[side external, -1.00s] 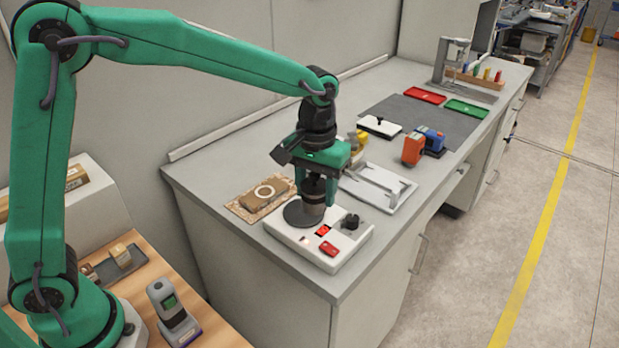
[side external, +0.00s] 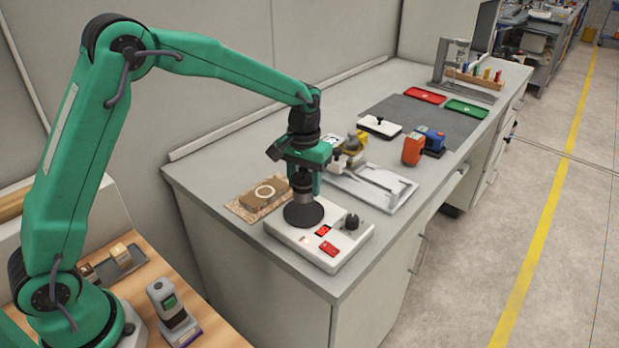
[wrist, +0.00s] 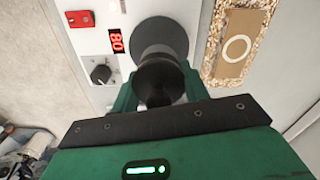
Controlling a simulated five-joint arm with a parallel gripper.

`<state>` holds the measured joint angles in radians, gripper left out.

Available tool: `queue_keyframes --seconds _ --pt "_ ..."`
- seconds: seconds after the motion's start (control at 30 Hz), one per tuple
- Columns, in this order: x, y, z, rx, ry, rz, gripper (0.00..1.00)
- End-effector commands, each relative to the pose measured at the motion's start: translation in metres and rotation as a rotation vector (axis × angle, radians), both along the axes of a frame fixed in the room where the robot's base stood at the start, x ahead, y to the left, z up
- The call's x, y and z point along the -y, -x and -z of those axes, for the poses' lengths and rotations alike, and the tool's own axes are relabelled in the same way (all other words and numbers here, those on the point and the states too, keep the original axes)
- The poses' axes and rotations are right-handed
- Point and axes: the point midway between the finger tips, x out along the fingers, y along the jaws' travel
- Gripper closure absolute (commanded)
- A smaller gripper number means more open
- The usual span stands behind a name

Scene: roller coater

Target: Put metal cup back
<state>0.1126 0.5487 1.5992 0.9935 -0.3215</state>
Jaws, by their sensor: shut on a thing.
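My gripper (side external: 303,178) is shut on the metal cup (side external: 303,197), a small grey-and-dark cylinder held roughly upright. In the side view the cup overlaps the far part of the round dark plate (side external: 304,217) of the white hotplate unit (side external: 340,240). It appears raised above that plate, but the gap is hard to judge. In the wrist view the cup shows as a dark round shape (wrist: 160,80) between the green fingers, and the disc (wrist: 158,37) is partly hidden behind it.
A brown block with a white ring (side external: 264,193) lies on a speckled board left of the hotplate. A white coater tray with a bar (side external: 385,190) is behind it. Orange (side external: 413,151) and blue (side external: 433,140) items stand farther back on the bench.

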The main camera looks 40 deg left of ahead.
Motion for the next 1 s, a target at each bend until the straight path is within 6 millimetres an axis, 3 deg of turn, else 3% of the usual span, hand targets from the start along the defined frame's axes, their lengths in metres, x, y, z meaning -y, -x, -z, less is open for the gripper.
queue_keyframes --seconds 0.17,0.5,0.97,1.0 --pt "0.0 0.0 0.006 -0.001 0.0 0.0 0.88" --pt "0.0 0.0 0.038 0.0 0.0 0.0 0.88" --pt "0.0 0.0 0.043 0.0 0.0 0.0 0.88" --pt "0.0 0.0 0.043 -0.001 0.0 0.0 0.49"
